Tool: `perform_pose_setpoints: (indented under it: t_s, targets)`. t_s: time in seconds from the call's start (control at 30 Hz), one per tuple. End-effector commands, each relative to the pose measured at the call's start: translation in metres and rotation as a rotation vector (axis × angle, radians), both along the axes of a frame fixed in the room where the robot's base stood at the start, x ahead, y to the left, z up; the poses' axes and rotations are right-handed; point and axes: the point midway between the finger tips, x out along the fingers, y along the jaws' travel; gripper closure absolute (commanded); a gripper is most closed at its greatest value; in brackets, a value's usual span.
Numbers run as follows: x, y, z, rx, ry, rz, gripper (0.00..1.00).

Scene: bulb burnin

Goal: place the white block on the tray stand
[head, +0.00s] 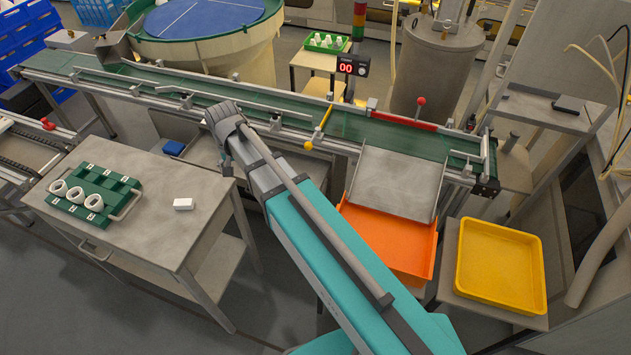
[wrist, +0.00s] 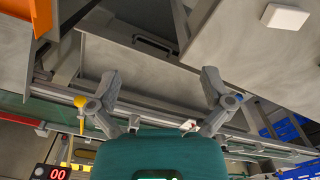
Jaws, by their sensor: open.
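The white block (head: 183,204) lies flat on the left grey table, right of a green rack. In the wrist view the white block (wrist: 286,16) is at the top right, on the grey table surface. My gripper (wrist: 160,88) is open with its two fingers wide apart and nothing between them; it is clear of the block. A low stand (head: 450,292) at the right carries a yellow tray (head: 500,264). Another small stand (head: 308,60) at the back holds a green tray; I cannot tell which is the tray stand.
The green rack (head: 100,208) holds several white rings on the left table (head: 150,240). A green conveyor (head: 210,98) runs behind it. An orange tray (head: 392,240) sits under a grey chute (head: 395,183). The table around the block is clear.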

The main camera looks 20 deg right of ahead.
Motion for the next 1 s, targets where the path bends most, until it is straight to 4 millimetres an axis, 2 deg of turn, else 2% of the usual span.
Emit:
perform_pose_setpoints:
  t_s: [0.03,0.2,0.4,0.6,0.8,1.0]
  targets:
    - [-0.009,-0.019,0.0,0.0,0.0,0.003,0.0]
    - [-0.029,-0.069,0.0,0.0,0.0,0.034,0.0]
    - [-0.056,-0.122,0.0,0.0,0.0,0.068,0.0]
    - [-0.086,-0.167,0.0,0.0,0.0,0.102,0.0]
    - [-0.105,-0.193,0.0,0.0,0.0,0.127,0.0]
    - [-0.109,-0.2,0.0,0.0,0.0,0.135,0.0]
